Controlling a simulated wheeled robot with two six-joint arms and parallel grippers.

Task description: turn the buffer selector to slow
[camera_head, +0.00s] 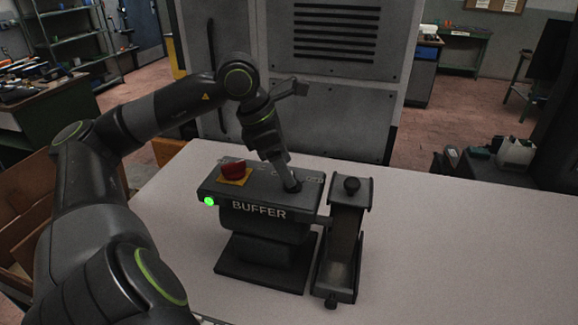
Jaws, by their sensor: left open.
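The dark grey buffer unit (262,212) stands on the table with the white word BUFFER on its front. My left gripper (293,184) comes down from above onto the right part of its top panel. Its jaws are open, and its tips are at or just above the panel, around where the selector seems to be. The selector itself is mostly hidden by the gripper, so its setting cannot be read. Small pale markings (314,179) show on the panel near the gripper, too small to read. My right gripper is not in view.
A red button (233,171) on a yellow plate and a lit green lamp (209,201) are on the unit's left part. The pale table (450,260) is clear at right.

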